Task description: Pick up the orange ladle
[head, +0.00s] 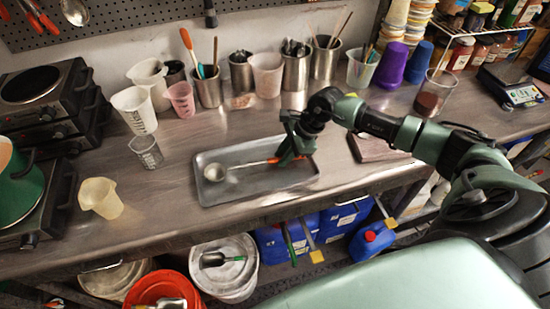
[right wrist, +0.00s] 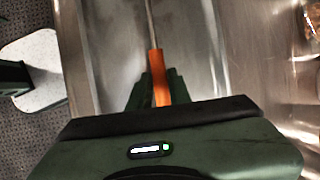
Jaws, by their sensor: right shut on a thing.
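The orange ladle lies along a grey metal tray (head: 205,190) on the counter in the head view. Its round metal bowl (head: 214,172) is at the tray's left end, and its orange handle (head: 274,160) points right. My right gripper (head: 290,158) is over the right part of the tray, shut on the handle. The right wrist view shows the orange handle (right wrist: 160,78) between the dark green fingers, with the metal shaft running away from them. I cannot tell whether the ladle touches the tray. My left gripper is not in view.
Metal and plastic cups with tools stand behind the tray, including a metal cup (head: 208,92). A clear cup (head: 146,152) and a cream jug (head: 100,198) stand to its left. A brown block (head: 376,150) lies to its right. Buckets stand below the counter's front edge.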

